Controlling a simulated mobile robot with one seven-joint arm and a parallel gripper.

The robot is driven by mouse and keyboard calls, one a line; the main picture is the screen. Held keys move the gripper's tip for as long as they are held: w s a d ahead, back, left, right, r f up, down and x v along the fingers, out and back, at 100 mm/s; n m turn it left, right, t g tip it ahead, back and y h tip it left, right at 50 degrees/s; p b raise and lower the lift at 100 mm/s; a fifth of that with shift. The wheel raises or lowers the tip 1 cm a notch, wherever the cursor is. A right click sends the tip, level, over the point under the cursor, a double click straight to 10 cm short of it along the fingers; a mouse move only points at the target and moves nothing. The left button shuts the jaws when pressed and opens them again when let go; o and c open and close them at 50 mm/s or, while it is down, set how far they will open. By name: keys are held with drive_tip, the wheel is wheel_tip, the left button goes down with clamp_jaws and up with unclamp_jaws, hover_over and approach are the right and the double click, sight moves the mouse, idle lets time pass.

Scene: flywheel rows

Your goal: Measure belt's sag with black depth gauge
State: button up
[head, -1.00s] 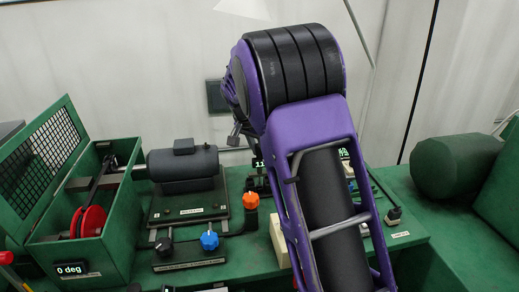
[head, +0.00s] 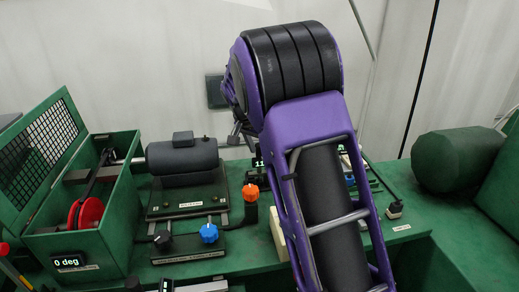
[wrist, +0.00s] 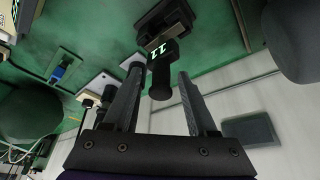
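The black depth gauge (wrist: 159,88) has a lit green display reading 11 and a rounded black handle. In the wrist view it shows between the two fingers of my gripper (wrist: 160,72), which are spread with a gap on each side of it. I cannot tell how far along the fingers it reaches. In the head view my purple arm hides my gripper and most of the gauge. The dark belt (head: 97,178) runs in the open green guard box at the left, from the red pulley (head: 88,213) up towards the motor shaft.
A dark motor (head: 182,158) stands on an adjustable mount beside the box, with blue (head: 209,233), orange (head: 250,192) and black (head: 163,239) knobs. The box's mesh lid (head: 40,142) is raised. A display (head: 68,262) reads 0 deg. A green drum (head: 457,161) stands at the right.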

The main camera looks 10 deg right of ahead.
drive_tip(key=shift+o, duration=0.2)
drive_tip(key=p+v, duration=0.2)
drive_tip(key=v, duration=1.5)
drive_tip(key=shift+r, duration=0.25)
